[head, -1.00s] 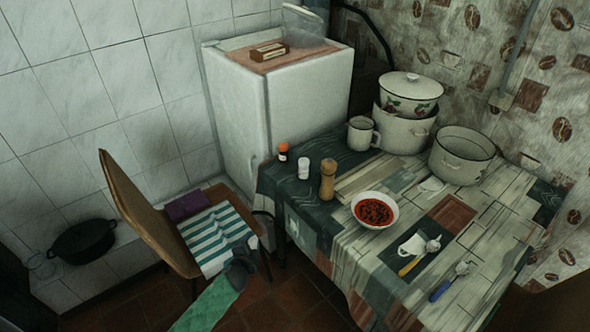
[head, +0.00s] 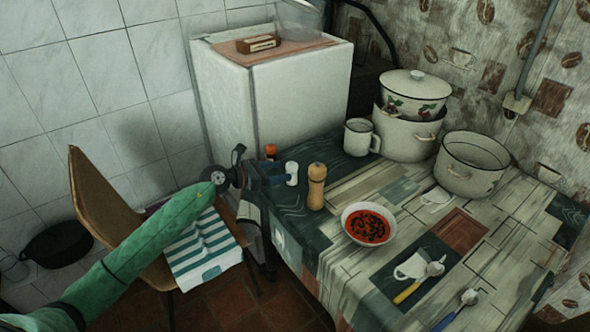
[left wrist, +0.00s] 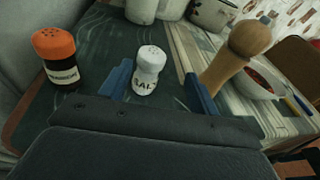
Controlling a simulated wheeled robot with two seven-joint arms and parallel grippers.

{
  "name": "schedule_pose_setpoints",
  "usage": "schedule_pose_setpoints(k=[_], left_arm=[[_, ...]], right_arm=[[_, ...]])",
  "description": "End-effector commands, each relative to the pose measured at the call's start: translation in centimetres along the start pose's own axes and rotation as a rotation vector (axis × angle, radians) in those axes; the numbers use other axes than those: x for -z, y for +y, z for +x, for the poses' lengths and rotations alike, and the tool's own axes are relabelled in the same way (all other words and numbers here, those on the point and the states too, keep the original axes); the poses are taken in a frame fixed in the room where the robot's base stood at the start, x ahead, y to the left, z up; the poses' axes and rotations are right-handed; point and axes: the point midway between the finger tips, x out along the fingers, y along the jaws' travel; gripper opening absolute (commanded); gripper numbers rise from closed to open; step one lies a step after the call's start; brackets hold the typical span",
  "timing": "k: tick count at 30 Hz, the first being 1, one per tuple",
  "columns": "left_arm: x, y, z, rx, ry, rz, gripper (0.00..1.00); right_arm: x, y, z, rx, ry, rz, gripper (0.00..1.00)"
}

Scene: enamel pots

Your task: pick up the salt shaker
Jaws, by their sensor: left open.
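The salt shaker (head: 292,173) is small and white and stands upright near the left edge of the table. In the left wrist view the salt shaker (left wrist: 149,70) has a holed top and dark lettering. My left gripper (head: 276,175) reaches over the table edge from the left. Its blue fingers (left wrist: 160,88) are open, one on each side of the shaker's lower part. In the head view the gripper partly covers the shaker's left side. My right gripper is not in view.
A wooden pepper mill (left wrist: 236,62) stands close right of the shaker. An orange-capped jar (left wrist: 58,58) stands left of it. A soup bowl (head: 368,224), a mug (head: 358,138) and enamel pots (head: 472,165) are farther off. A chair (head: 105,205) stands beside the table.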

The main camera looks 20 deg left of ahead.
Motion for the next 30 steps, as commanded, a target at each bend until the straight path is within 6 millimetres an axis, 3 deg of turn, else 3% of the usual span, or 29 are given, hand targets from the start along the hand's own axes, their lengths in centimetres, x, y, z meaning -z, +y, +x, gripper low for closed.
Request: schedule_pose_setpoints(k=[3, 8, 30], left_arm=[[1.4, 0.4, -0.2, 0.013, 0.072, 0.065, 0.62], [1.8, 0.6, 0.2, 0.020, 0.102, 0.092, 0.62], [2.1, 0.8, 7.1, 0.019, 0.100, 0.088, 0.62]], right_arm=[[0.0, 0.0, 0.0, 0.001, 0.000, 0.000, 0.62], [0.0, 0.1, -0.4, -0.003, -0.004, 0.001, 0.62], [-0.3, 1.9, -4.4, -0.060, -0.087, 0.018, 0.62]])
